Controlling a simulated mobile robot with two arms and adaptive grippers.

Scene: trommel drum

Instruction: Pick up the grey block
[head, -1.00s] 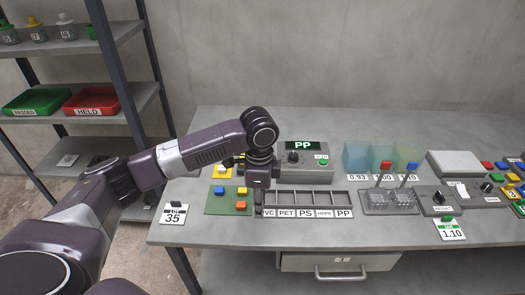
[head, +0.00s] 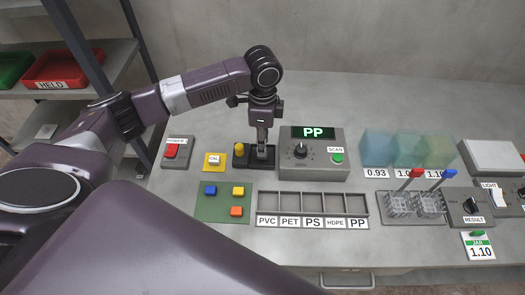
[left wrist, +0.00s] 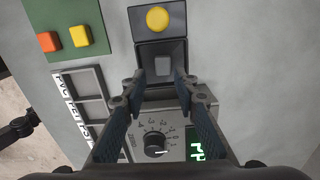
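The grey block (left wrist: 162,67) sits in the recess of a dark holder (left wrist: 148,52) beside a yellow round button (left wrist: 157,18). In the head view the holder (head: 242,163) stands left of the box with the PP display, and the block is mostly hidden by my gripper. My left gripper (head: 262,148) points down over that recess. In the left wrist view its two fingers (left wrist: 161,78) are apart, one on each side of the block, with gaps showing; I cannot tell how deep they reach. My right gripper is not in view.
The scanner box (head: 314,160) with dial and green button stands close to the right of the holder. A labelled compartment tray (head: 312,192) and a green mat (head: 222,214) with coloured blocks lie in front. A yellow CAL switch (head: 214,161) and red power switch (head: 171,151) stand left.

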